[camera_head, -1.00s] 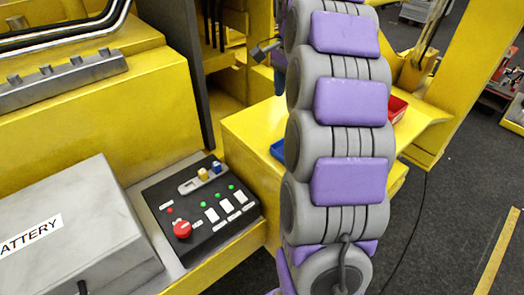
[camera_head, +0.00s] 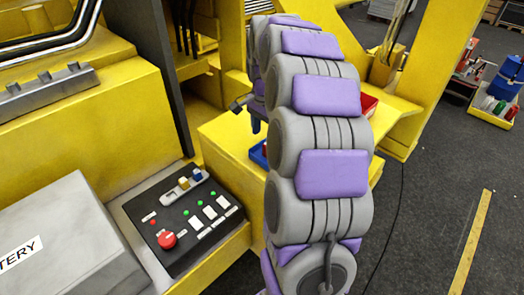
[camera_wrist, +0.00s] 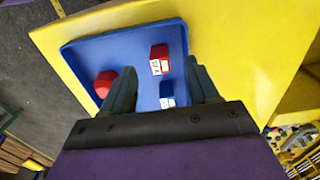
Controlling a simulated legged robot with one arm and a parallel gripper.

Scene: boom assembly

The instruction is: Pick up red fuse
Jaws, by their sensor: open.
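The red fuse (camera_wrist: 159,58), a small block with a white label, lies in a blue tray (camera_wrist: 85,48) in the wrist view. A blue fuse (camera_wrist: 167,92) lies in the same tray, nearer my gripper. My gripper (camera_wrist: 160,68) is open, with one dark finger on each side of these blocks; the height of the fingertips above the tray is hard to tell. In the head view my arm hides most of the blue tray (camera_head: 259,154) and the fuses in it.
A red round piece (camera_wrist: 105,82) lies in the tray left of my left finger. A yellow ledge (camera_head: 225,140) carries the tray, with a red bin (camera_head: 368,105) beyond my arm. A black control panel (camera_head: 190,220) holds a yellow and a blue fuse.

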